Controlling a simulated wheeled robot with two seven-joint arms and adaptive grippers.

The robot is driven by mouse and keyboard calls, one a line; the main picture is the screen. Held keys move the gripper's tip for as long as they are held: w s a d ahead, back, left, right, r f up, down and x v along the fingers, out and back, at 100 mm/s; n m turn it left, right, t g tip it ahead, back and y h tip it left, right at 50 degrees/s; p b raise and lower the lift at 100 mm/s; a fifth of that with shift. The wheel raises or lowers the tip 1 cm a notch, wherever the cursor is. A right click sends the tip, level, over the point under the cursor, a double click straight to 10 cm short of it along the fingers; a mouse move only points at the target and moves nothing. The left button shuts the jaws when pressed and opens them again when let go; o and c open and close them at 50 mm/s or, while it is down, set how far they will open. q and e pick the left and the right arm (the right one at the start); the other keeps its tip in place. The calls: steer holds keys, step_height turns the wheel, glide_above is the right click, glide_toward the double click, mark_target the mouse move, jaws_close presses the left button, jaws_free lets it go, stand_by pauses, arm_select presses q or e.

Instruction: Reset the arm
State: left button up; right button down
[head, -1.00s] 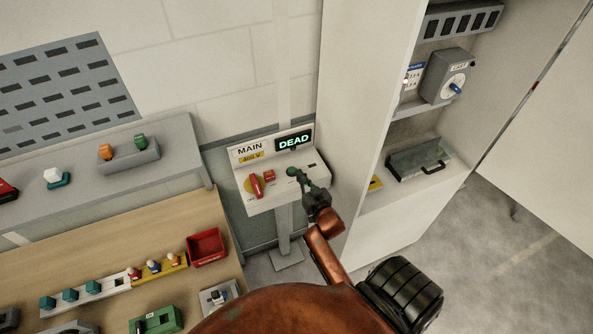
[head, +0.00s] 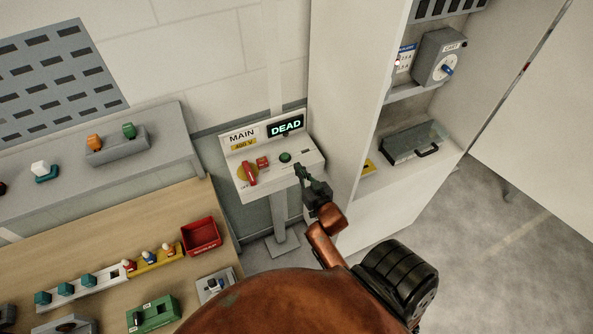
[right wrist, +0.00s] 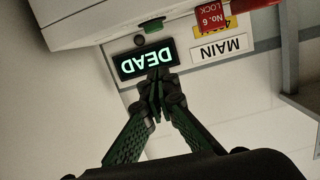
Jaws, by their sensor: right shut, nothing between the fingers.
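My right gripper (head: 300,172) is shut and empty in the head view, just in front of the main switch box (head: 270,184). A small gap shows between its fingertips and the box's green button (head: 285,157). The box has a red handle (head: 249,173) on a yellow disc, a red block (head: 262,162) beside it, and a display (head: 286,126) that reads DEAD. In the right wrist view the closed fingertips (right wrist: 155,78) overlap the upside-down display (right wrist: 146,61), and the red tag reads "No. 6 LOCK" (right wrist: 211,18). My left gripper is not in view.
A white cabinet (head: 345,90) stands just right of the box, holding a grey unit with a blue knob (head: 438,58) and a clear-lidded case (head: 413,143). A wooden bench (head: 90,237) with a red bin (head: 201,236) and several coloured parts lies at left. Open floor is at right.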

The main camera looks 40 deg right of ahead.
stand_by(0.4)
steer(key=s+a+f+n+g+y+b, duration=0.1)
steer(key=s+a+f+g+b, duration=0.2)
steer(key=f, duration=1.2)
steer(key=s+a+f+n+g+y+b, duration=0.1)
steer(key=s+a+f+b, duration=0.2)
steer(key=f, duration=1.1)
steer(key=s+a+f+g+y+b, duration=0.1)
steer(key=s+a+f+g, duration=0.3)
steer(key=f, duration=1.1)
steer(key=s+a+f+n+g+y+b, duration=0.1)
steer(key=s+f+g+b, duration=0.1)
steer(key=s+f, duration=0.7)
steer(key=s+a+f+n+g+b, duration=0.1)
steer(key=s+a+f+b, duration=0.15)
steer(key=s+f, duration=0.7)
arm_select(q)
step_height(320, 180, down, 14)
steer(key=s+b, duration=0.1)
steer(key=b, duration=0.2)
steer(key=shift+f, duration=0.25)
arm_select(e)
steer(key=s+f+g, duration=0.1)
steer(key=s+f, duration=0.3)
steer(key=s, duration=0.4)
steer(key=s+f+n+g, duration=0.1)
steer(key=s+f+g, duration=0.1)
steer(key=s+f, duration=0.3)
steer(key=s, duration=0.4)
steer(key=shift+y, duration=0.3)
